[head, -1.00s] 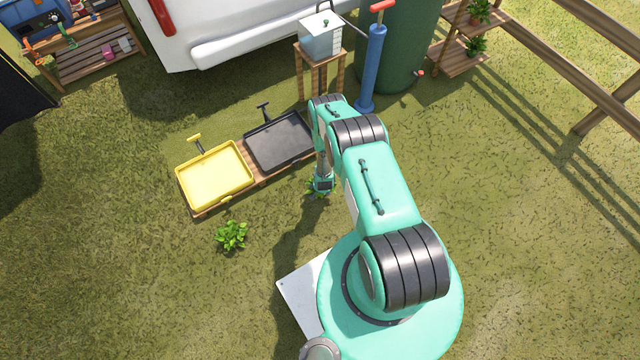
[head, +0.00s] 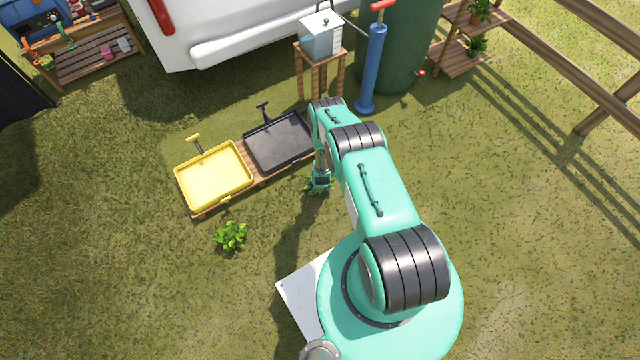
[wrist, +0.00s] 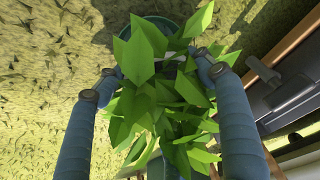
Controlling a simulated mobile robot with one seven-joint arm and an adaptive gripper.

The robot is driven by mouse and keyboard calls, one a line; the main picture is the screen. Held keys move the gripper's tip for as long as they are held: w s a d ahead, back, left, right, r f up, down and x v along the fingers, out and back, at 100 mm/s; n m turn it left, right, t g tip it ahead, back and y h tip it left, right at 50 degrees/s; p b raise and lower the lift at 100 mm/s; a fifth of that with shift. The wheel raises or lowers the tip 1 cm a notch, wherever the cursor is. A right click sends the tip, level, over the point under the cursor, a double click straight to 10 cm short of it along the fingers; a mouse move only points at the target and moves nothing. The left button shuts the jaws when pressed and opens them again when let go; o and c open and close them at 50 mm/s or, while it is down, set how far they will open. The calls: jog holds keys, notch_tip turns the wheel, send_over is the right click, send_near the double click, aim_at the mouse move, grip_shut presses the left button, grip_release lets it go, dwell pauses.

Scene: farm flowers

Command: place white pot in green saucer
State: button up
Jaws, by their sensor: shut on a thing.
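My gripper (head: 319,186) hangs low over the grass, beside the right end of the wooden plank. In the wrist view, my gripper (wrist: 156,70) has its two blue fingers on either side of a leafy green plant (wrist: 165,105). The fingers are shut on the potted plant; the leaves hide nearly all of its pot, so the pot's colour is unclear. A dark teal rounded rim (wrist: 152,20) shows beyond the leaves; I cannot tell whether it is the green saucer. No white pot or green saucer shows clearly in the head view.
A yellow tray (head: 213,175) and a black tray (head: 278,141) lie on the plank left of my gripper. Another leafy plant (head: 230,236) stands on the grass at the lower left. A blue pump (head: 373,70) and a wooden stand (head: 320,73) are behind. Open grass lies right.

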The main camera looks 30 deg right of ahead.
jog(key=shift+w+f, duration=0.15)
jog(key=shift+f, duration=0.55)
jog(key=o, duration=1.4)
jog(key=shift+f, duration=0.1)
jog(key=shift+p+v, duration=1.65)
jog(key=shift+v, duration=4.45)
